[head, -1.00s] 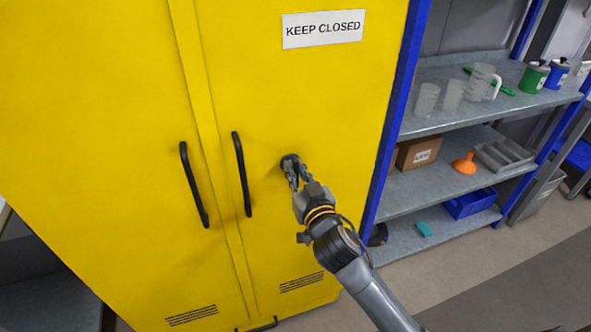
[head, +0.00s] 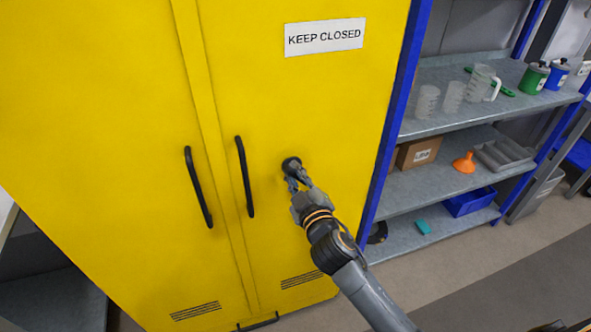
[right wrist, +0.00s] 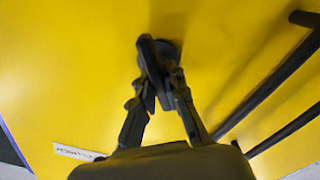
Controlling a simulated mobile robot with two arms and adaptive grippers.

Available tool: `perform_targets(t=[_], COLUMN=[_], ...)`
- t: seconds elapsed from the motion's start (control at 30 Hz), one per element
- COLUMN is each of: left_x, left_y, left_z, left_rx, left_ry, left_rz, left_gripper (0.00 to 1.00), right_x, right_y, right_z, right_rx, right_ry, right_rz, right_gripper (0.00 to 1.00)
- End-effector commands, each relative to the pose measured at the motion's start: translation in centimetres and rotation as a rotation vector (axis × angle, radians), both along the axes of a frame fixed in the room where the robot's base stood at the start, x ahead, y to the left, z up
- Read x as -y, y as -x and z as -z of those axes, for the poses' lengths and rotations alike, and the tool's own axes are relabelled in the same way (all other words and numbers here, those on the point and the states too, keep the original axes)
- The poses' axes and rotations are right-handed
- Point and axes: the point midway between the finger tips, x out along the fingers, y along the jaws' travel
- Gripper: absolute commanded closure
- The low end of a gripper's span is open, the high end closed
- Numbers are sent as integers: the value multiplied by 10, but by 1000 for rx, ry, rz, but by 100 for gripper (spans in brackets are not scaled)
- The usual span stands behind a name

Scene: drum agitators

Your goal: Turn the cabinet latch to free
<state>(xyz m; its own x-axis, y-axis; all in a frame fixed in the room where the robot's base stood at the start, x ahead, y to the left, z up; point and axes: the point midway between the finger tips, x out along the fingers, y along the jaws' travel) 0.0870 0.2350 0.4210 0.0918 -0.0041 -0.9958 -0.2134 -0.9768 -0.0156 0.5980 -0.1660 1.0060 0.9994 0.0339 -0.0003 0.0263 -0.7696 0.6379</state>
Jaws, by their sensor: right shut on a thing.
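A tall yellow cabinet (head: 330,110) with two doors fills the left and middle of the head view. Its dark round latch (head: 291,164) sits on the right door, right of the door handle. My right gripper (head: 296,180) is at the latch and shut on it. In the right wrist view the fingers of my right gripper (right wrist: 160,82) close around the dark bar of the latch (right wrist: 152,58), with its round base behind on the yellow door. The fingers hide part of the latch in the head view. My left gripper is not in view.
Two black vertical handles (head: 198,187) (head: 244,176) stand out from the doors, left of my gripper. A blue-framed shelf unit (head: 470,135) with jugs, a box and an orange funnel (head: 464,162) stands to the right. Open floor lies in front.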

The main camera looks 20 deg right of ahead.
Motion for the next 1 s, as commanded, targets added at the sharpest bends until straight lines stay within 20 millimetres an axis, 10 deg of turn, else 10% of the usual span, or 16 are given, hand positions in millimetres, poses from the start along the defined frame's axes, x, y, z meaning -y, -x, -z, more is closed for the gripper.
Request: perform_targets(t=[1.0], left_x=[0], left_y=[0], left_z=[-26], left_rx=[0], left_ry=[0], left_rz=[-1], left_gripper=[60], right_x=[-4], right_y=[0], right_z=[6], right_rx=[29], right_ry=[825], right_rz=[-2], right_gripper=[100])
